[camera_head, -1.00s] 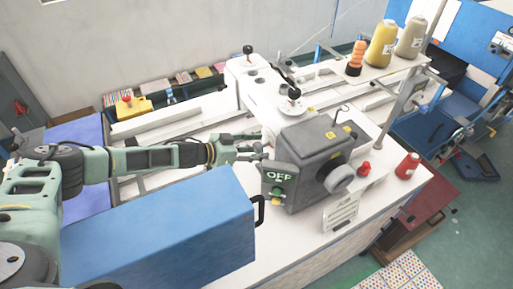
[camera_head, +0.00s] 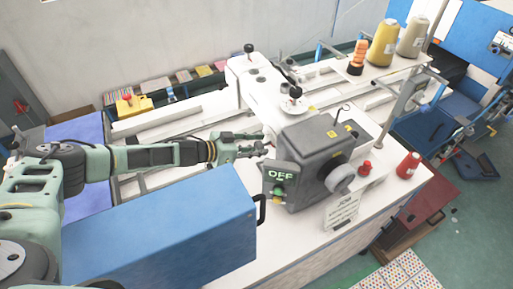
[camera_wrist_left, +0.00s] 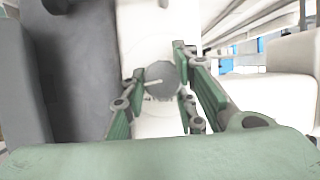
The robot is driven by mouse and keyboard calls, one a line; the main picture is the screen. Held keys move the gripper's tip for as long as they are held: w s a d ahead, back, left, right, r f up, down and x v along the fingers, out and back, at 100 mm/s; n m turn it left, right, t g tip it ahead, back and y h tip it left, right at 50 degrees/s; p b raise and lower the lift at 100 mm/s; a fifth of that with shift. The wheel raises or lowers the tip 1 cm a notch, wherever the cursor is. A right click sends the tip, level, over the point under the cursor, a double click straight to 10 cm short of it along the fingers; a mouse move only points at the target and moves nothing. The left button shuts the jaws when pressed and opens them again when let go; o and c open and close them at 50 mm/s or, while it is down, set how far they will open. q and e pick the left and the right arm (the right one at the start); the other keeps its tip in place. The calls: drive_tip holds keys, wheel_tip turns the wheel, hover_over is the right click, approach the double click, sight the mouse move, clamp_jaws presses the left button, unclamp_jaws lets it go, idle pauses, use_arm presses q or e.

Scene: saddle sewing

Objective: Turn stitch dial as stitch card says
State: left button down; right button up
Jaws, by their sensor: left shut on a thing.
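The stitch dial (camera_wrist_left: 162,82) is a round grey knob with a pale pointer line, on the white side of the sewing machine. My left gripper (camera_wrist_left: 160,80) is shut on the dial, one green finger on each side. In the head view my left gripper (camera_head: 262,145) reaches the machine's left side, and its fingers hide most of the dial. The white stitch card (camera_head: 341,211) stands at the machine's front right. Its heading seems to read JOB; the smaller lines are too small to read. My right gripper is out of view.
The grey machine head (camera_head: 315,150) has an OFF panel (camera_head: 281,176) and a handwheel (camera_head: 340,178). A blue box (camera_head: 160,230) lies just below my left arm.

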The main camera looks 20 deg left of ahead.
use_arm(q)
drive_tip(key=shift+s+d+f, duration=0.2)
idle(0.4)
drive_tip(key=shift+n+g, duration=0.3)
drive_tip(key=shift+n+g+h, duration=0.3)
drive_tip(key=shift+n+h, duration=0.4)
drive_tip(key=shift+n, duration=0.2)
drive_tip(key=shift+n+g+h+b, duration=0.5)
drive_tip(key=shift+n+h+b, duration=0.1)
drive_tip(key=shift+n, duration=0.4)
drive_tip(key=c, duration=1.5)
unclamp_jaws()
drive_tip(key=shift+w+r, duration=0.1)
drive_tip(key=shift+r, duration=0.15)
drive_tip(key=shift+a, duration=0.1)
